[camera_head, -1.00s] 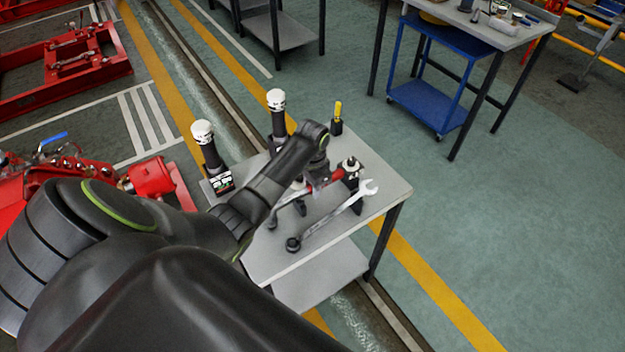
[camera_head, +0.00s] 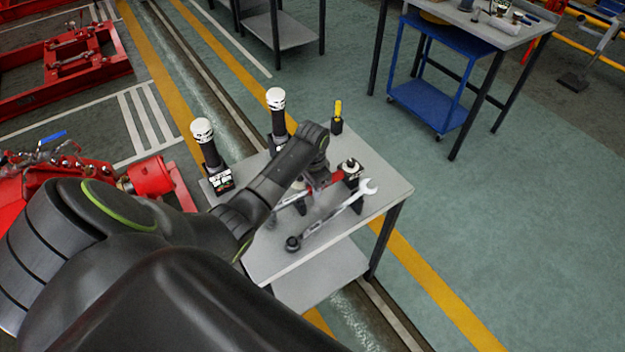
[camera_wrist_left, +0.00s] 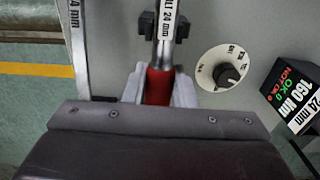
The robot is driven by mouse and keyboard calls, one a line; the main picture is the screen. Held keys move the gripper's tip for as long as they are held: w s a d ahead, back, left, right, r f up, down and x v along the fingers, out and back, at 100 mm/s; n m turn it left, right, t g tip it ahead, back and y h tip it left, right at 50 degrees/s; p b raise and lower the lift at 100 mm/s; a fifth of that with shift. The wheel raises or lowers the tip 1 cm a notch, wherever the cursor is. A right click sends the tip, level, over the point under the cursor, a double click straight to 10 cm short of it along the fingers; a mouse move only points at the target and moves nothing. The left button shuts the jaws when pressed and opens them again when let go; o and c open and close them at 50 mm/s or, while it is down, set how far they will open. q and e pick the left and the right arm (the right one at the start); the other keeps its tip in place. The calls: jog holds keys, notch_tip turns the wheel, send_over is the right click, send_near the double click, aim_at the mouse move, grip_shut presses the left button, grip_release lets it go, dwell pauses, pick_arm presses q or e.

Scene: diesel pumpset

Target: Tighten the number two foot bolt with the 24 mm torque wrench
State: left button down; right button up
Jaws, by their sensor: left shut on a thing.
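The torque wrench, with a red grip (camera_wrist_left: 158,86) and a steel shaft marked 24 mm (camera_wrist_left: 166,30), lies between the fingers of my left gripper (camera_wrist_left: 158,92), which is shut on the grip. The shaft runs past a black holder (camera_wrist_left: 150,26). In the head view the red grip (camera_head: 336,177) shows just beyond my left gripper (camera_head: 318,180), over the small grey table; my arm hides part of the wrench. A plain steel spanner (camera_head: 335,213), also marked 24 mm in the wrist view (camera_wrist_left: 73,35), lies beside it. I cannot make out the number two foot bolt. My right gripper is not in view.
The grey table (camera_head: 388,180) also holds two white-topped black tools (camera_head: 203,133) (camera_head: 276,100), a yellow-handled tool (camera_head: 338,110) and a display box (camera_wrist_left: 295,95) reading 160 Nm. A dial (camera_wrist_left: 226,70) is nearby. Red machinery (camera_head: 150,178) stands left.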

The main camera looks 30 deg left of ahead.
pick_arm(q)
jog(key=shift+f, duration=0.45)
jog(key=c, duration=1.1)
grip_release()
jog(key=shift+s, duration=0.1)
notch_tip(320, 180, up, 18)
jog(key=p, duration=0.4)
jog(key=shift+f, duration=0.25)
